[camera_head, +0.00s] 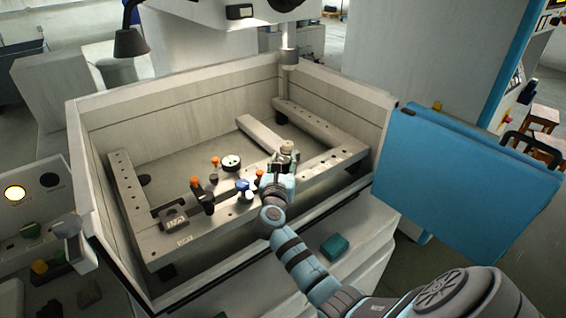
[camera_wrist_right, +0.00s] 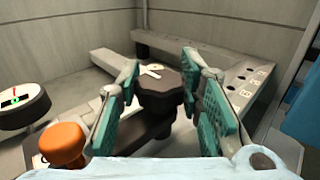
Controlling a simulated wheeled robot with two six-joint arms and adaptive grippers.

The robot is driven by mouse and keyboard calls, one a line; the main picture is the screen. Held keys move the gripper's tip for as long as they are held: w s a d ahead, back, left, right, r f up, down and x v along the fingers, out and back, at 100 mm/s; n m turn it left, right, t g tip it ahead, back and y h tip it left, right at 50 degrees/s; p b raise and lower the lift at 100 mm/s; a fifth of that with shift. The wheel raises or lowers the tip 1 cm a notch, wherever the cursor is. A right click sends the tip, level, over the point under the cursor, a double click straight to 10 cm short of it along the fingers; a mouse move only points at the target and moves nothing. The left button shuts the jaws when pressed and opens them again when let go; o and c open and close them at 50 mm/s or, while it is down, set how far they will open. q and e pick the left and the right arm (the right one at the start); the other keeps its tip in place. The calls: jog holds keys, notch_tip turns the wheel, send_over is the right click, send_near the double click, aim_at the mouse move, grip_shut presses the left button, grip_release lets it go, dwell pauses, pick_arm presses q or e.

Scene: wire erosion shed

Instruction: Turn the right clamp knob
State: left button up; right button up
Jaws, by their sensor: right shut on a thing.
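The right clamp knob (camera_wrist_right: 160,88) is dark and lobed with a pale pointer mark on top. It sits between the fingers of my right gripper (camera_wrist_right: 162,100) in the right wrist view. My right gripper (camera_head: 280,165) reaches into the open tank from the lower right in the head view and is shut on the knob. The gripper largely hides the knob there. My left gripper is not in view.
The machine tank (camera_head: 83,150) has raised walls around a drilled frame (camera_head: 125,195). A round dial gauge (camera_head: 231,162), an orange-topped knob (camera_wrist_right: 62,142) and a dark clamp (camera_head: 203,198) stand left of my gripper. A blue panel (camera_head: 465,165) is at right.

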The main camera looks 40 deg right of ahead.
aim_at(283, 160)
jog(key=o, duration=1.2)
notch_tip(283, 160, up, 10)
jog(key=shift+f, duration=0.1)
jog(key=shift+o, duration=0.4)
